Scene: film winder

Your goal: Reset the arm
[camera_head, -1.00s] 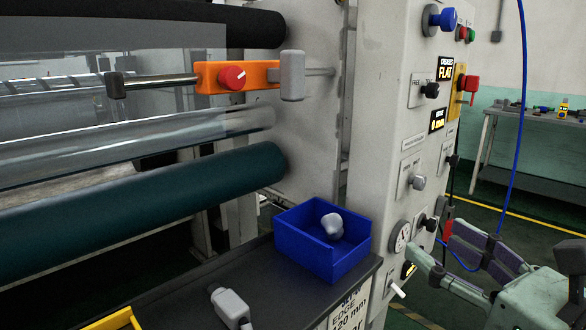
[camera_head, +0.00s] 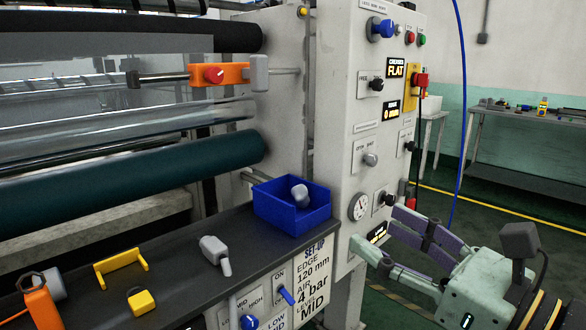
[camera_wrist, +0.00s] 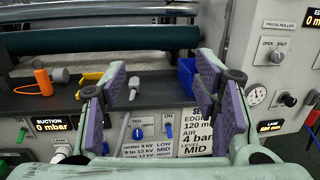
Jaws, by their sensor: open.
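My gripper (camera_head: 405,240) is at the lower right in the head view, in front of the machine's white control panel (camera_head: 350,120). It is open and empty, with purple pads on its fingers. In the wrist view my gripper (camera_wrist: 165,100) has its two fingers wide apart, with the dark shelf and the sign panel seen between and beyond them. The fingers touch nothing that I can make out.
A dark shelf (camera_head: 180,262) holds a blue bin (camera_head: 290,218) with a grey piece inside, a grey-white tool (camera_head: 214,250), a yellow bracket (camera_head: 120,268) and a yellow block (camera_head: 141,300). A teal roller (camera_head: 130,170) runs above. Open floor lies to the right.

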